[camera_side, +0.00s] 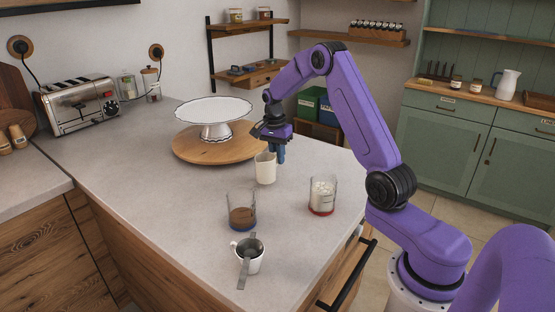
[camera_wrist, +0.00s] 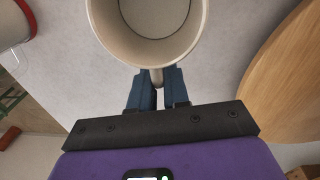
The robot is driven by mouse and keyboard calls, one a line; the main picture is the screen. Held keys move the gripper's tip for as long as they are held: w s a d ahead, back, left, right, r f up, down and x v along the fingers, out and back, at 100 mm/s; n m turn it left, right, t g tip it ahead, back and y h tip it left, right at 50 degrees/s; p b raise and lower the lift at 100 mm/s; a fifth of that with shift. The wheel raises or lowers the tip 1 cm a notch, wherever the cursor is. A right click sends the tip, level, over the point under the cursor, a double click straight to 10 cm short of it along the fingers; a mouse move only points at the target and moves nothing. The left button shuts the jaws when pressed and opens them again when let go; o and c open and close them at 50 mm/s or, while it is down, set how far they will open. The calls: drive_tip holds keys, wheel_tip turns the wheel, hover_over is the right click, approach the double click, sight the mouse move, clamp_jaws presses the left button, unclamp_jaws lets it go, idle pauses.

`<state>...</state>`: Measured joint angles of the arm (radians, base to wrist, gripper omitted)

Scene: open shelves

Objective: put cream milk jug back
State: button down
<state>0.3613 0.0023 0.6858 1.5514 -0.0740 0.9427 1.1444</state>
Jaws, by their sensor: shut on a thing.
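The cream milk jug (camera_side: 265,168) is upright in the middle of the counter, just in front of the round wooden board. In the wrist view I look down into the jug (camera_wrist: 150,42), which is empty. My gripper (camera_side: 281,152) is shut on its handle (camera_wrist: 156,78), with the blue fingers (camera_wrist: 156,92) on either side of it. I cannot tell whether the jug's base touches the counter.
A white cake stand (camera_side: 213,112) stands on a round wooden board (camera_side: 188,147) behind the jug. A glass with brown contents (camera_side: 241,214), a red-based jar (camera_side: 322,195) and a white cup with a metal strainer (camera_side: 248,258) stand in front. A toaster (camera_side: 78,103) is at back left.

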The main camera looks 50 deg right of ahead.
drive_tip(key=shift+f, duration=0.7)
drive_tip(key=c, duration=1.1)
unclamp_jaws()
drive_tip(key=shift+f, duration=0.15)
